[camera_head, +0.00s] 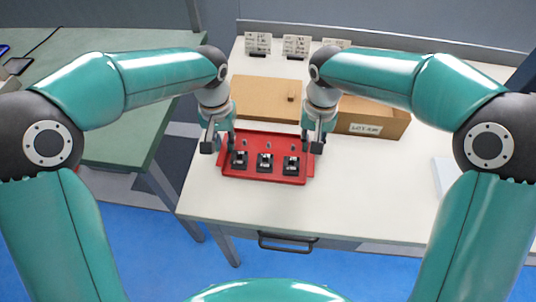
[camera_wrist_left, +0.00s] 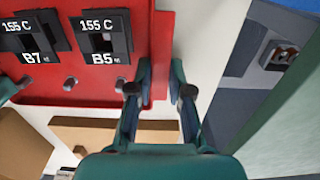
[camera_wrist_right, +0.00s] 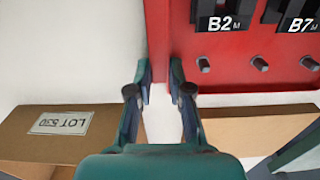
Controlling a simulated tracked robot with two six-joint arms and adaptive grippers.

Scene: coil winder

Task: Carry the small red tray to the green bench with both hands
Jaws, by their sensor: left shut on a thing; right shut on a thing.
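The small red tray (camera_head: 262,178) is at the front left of the white table, level, holding three black blocks and small grey pegs; I cannot tell whether it touches the tabletop. My left gripper (camera_head: 218,138) is shut on the tray's left end, and the left wrist view shows its fingers on either side of the red edge (camera_wrist_left: 163,40). My right gripper (camera_head: 314,138) is shut on the right end, its fingers astride the edge in the right wrist view (camera_wrist_right: 157,40). The green bench (camera_head: 110,115) stands to the left, its top clear near the table.
A cardboard box (camera_head: 372,122) labelled LOT and a flat brown board (camera_head: 262,98) lie behind the tray. White labelled holders (camera_head: 296,46) stand at the back. A gap shows blue floor (camera_head: 110,190) between table and bench.

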